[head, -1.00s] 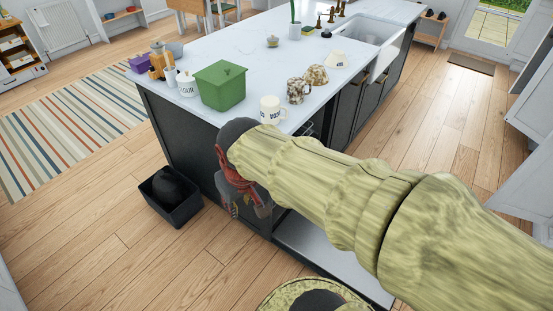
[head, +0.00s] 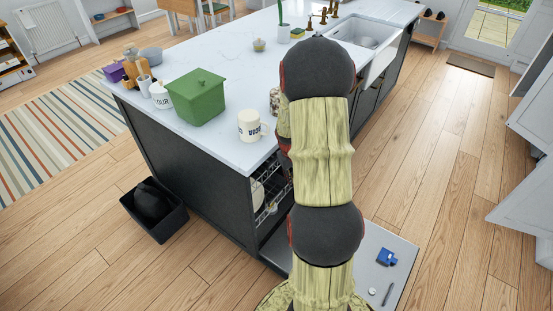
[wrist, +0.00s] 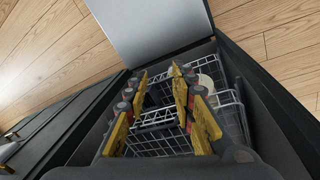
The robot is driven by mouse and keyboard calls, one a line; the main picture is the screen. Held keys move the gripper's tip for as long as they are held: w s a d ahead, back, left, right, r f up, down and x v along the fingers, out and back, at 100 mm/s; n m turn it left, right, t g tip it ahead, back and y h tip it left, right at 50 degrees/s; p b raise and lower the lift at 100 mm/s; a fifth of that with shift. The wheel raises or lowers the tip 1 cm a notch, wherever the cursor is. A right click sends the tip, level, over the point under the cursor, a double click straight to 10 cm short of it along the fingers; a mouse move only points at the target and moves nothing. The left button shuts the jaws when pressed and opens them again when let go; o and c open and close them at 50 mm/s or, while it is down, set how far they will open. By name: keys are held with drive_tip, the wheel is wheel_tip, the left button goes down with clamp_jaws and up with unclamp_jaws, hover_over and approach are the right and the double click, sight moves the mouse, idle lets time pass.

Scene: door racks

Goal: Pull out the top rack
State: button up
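The dishwasher in the island's dark side is open, its door (head: 385,235) lowered flat. White wire racks show inside. The top rack (head: 270,178) shows partly in the head view, left of my arm. In the wrist view, wire rack (wrist: 150,143) lies below and between my fingers, but I cannot tell which level each wire belongs to. My gripper (wrist: 159,75) has its yellow fingers apart with nothing held between them. I cannot tell whether it touches the wire. In the head view, my arm hides the gripper. A pale round dish (wrist: 205,84) sits in the rack, right of my fingers.
The countertop (head: 225,65) above carries a white mug (head: 250,126) near its edge and a green lidded box (head: 195,98). A black bin (head: 153,211) stands left of the island. A blue item (head: 387,257) lies on the door. Floor to the right is clear.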

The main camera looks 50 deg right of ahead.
drive_tip(key=w+d+f+n+t+h, duration=0.1)
drive_tip(key=w+d+f+n+t, duration=0.1)
drive_tip(key=d+f, duration=0.9)
drive_tip(key=w+d+f+n+t+h+b, duration=0.1)
drive_tip(key=w+d+f+n+t, duration=0.2)
drive_tip(key=w+d, duration=0.2)
drive_tip(key=w+d+f+n+t+h, duration=0.1)
drive_tip(key=w+d+f+n+t, duration=0.15)
drive_tip(key=w+d, duration=0.3)
drive_tip(key=w+a+f+n+t+y, duration=0.2)
drive_tip(key=w+n+t, duration=0.2)
drive_tip(key=n+t, duration=0.35)
drive_tip(key=s+a+r+n+t+y+b, duration=0.1)
drive_tip(key=s+a+r+n+t+y, duration=0.2)
drive_tip(key=a+n+t+y, duration=0.4)
drive_tip(key=shift+w+d+r+n+g+h+b, duration=0.15)
drive_tip(key=shift+w+r+g+h+b, duration=0.2)
drive_tip(key=shift+w, duration=0.85)
drive_tip(key=shift+w+r+n+g+h+b, duration=0.1)
drive_tip(key=shift+w+r+g+h+b, duration=0.2)
drive_tip(key=shift+w, duration=0.85)
drive_tip(key=shift+w+d+r+n+g+h+b, duration=0.15)
drive_tip(key=shift+w+r+g+h+b, duration=0.2)
drive_tip(key=shift+w, duration=0.85)
drive_tip(key=shift+a, duration=0.1)
drive_tip(key=shift+c, duration=0.4)
drive_tip(key=shift+f, duration=0.1)
clamp_jaws()
